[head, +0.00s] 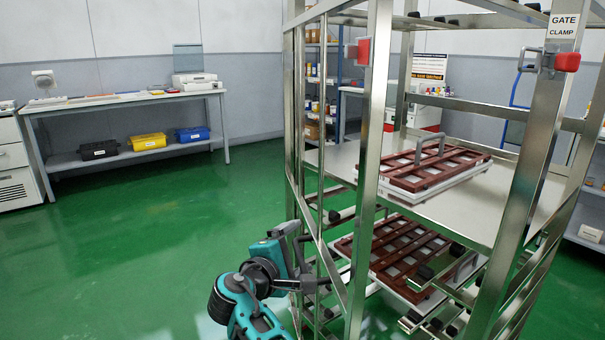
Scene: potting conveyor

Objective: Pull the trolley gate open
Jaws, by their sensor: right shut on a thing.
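The steel trolley (455,205) stands at the right of the head view. The gate (321,130) looks like the narrow barred frame at the trolley's left side, seen at a steep angle. My right gripper (308,263) is at the lower part of these bars, shut on one of them; the exact contact is partly hidden by the gripper body and the bars. A red-handled clamp (566,61) sits on the right post under a "GATE CLAMP" label (563,25). Another red clamp part (363,52) is on the nearer left post. My left gripper is not in view.
A brown tray (436,168) with a grey handle lies on the trolley shelf, and another brown tray (398,250) lies lower. A workbench (125,98) with bins stands at the back left. The green floor (150,215) left of the trolley is clear.

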